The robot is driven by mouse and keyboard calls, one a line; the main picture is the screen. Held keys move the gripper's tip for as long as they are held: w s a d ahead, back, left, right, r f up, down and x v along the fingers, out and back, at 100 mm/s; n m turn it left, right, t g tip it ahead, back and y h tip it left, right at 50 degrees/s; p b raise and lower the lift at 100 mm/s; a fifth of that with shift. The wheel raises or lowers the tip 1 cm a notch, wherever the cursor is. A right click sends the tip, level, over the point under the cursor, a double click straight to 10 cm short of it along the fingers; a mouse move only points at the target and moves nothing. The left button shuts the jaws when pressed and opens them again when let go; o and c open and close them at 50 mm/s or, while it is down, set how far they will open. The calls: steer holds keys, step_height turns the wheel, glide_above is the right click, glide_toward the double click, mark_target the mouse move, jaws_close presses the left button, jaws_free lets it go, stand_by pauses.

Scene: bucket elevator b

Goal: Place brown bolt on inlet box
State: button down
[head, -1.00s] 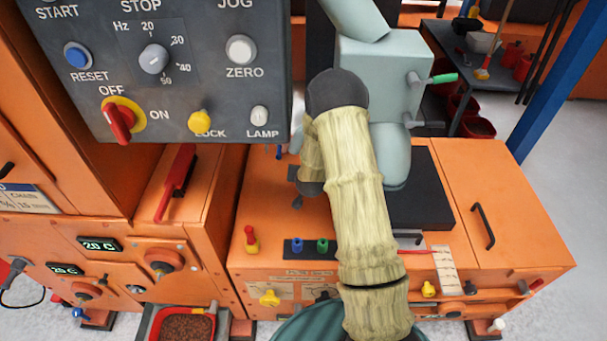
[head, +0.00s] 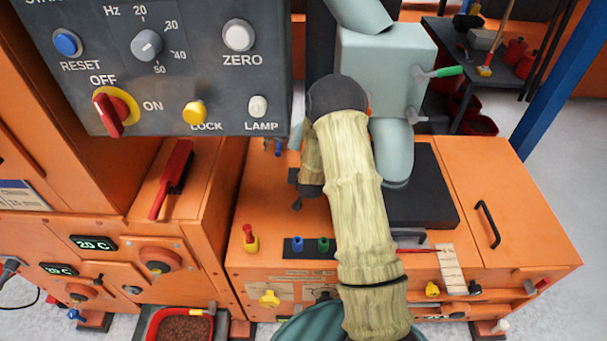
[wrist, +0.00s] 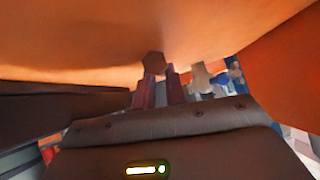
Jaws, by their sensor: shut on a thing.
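In the wrist view, my gripper (wrist: 159,86) has its two reddish fingers close together at the brown bolt (wrist: 153,63). The bolt's hexagonal head shows at the fingertips; its shank is hidden between or behind them. A broad orange surface (wrist: 90,45) fills the top of this view, just beyond the bolt; I cannot tell which part of the machine it is. In the head view, my bamboo-like arm hides the bolt, and the gripper cannot be made out clearly. The orange low housing (head: 520,225) may be the inlet box, but no label confirms it.
A grey control panel (head: 215,90) hangs at the upper left. A pale blue-grey machine body (head: 385,75) and a black plate (head: 430,200) stand behind my arm. A red-handled brush (head: 172,180) lies at left. A red tray (head: 210,312) is on the floor.

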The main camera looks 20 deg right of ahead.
steer(key=c, duration=1.5)
jaws_free()
steer(key=shift+o, duration=0.2)
steer(key=shift+r, duration=0.2)
steer(key=p+v, duration=0.2)
steer(key=v, duration=0.9)
steer(key=shift+s+r, duration=0.2)
steer(key=shift+s, duration=0.15)
steer(key=shift+a, duration=0.1)
steer(key=s+a+r+n+g+y, duration=0.1)
steer(key=s+a+r+n+g, duration=0.1)
steer(key=s+r, duration=0.4)
steer(key=s+a+r+n+g+y, duration=0.1)
steer(key=s+r+g, duration=0.4)
steer(key=s, duration=0.9)
step_height(320, 180, up, 2)
steer(key=shift+s+a+r+n, duration=0.1)
steer(key=shift+s+a+n, duration=0.3)
steer(key=shift+a+n, duration=0.35)
